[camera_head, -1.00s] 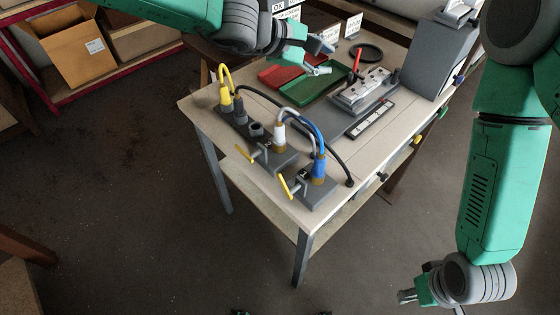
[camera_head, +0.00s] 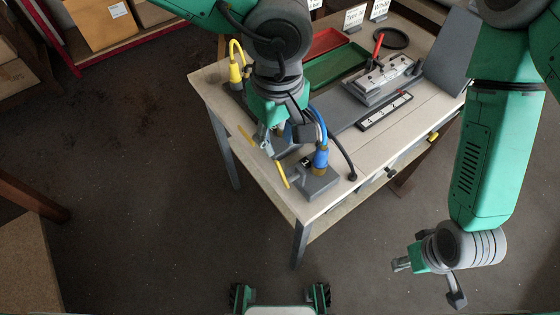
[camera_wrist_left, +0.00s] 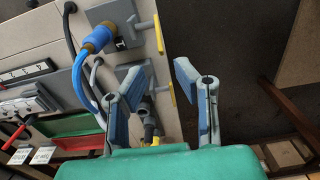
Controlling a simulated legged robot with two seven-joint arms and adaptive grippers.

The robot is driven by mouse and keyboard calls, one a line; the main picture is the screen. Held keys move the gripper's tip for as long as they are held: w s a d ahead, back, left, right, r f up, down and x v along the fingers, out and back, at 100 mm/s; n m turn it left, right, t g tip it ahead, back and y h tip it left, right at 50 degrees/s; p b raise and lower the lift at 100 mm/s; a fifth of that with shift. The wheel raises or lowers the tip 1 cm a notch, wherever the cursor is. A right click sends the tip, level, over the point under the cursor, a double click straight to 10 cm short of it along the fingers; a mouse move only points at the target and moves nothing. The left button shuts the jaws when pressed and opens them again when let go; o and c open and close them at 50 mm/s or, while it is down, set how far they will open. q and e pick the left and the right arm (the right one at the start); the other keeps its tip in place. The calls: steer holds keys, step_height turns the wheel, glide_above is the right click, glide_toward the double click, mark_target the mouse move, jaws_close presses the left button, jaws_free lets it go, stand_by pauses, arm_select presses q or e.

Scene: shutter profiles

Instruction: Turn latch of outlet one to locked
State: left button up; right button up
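My left gripper (camera_head: 284,145) is open above the front edge of the workbench; its open fingers also show in the left wrist view (camera_wrist_left: 162,76), with nothing between them. A blue-plug outlet box (camera_head: 318,184) has a yellow latch handle (camera_head: 284,175) at its front-left side, also seen in the left wrist view (camera_wrist_left: 158,35). A second yellow latch handle (camera_head: 245,135) stands left of the gripper and near the fingertips in the left wrist view (camera_wrist_left: 172,86). Its outlet is mostly hidden by the gripper. My right gripper (camera_head: 427,284) is open, low and off the bench.
A yellow plug (camera_head: 235,72) stands on the bench's far left. A black cable (camera_head: 344,155) curves by the blue plug (camera_head: 321,157). Green (camera_head: 335,67) and red (camera_head: 324,42) trays and a grey fixture (camera_head: 380,80) lie farther back. The floor before the bench is clear.

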mark_target(278, 163)
arm_select(q)
step_height(278, 163, down, 8)
steer(key=shift+r+b, duration=0.2)
steer(key=shift+b, duration=0.2)
steer(key=shift+d+f, duration=0.15)
steer(key=shift+f, duration=0.3)
steer(key=shift+a, duration=0.2)
jaws_close()
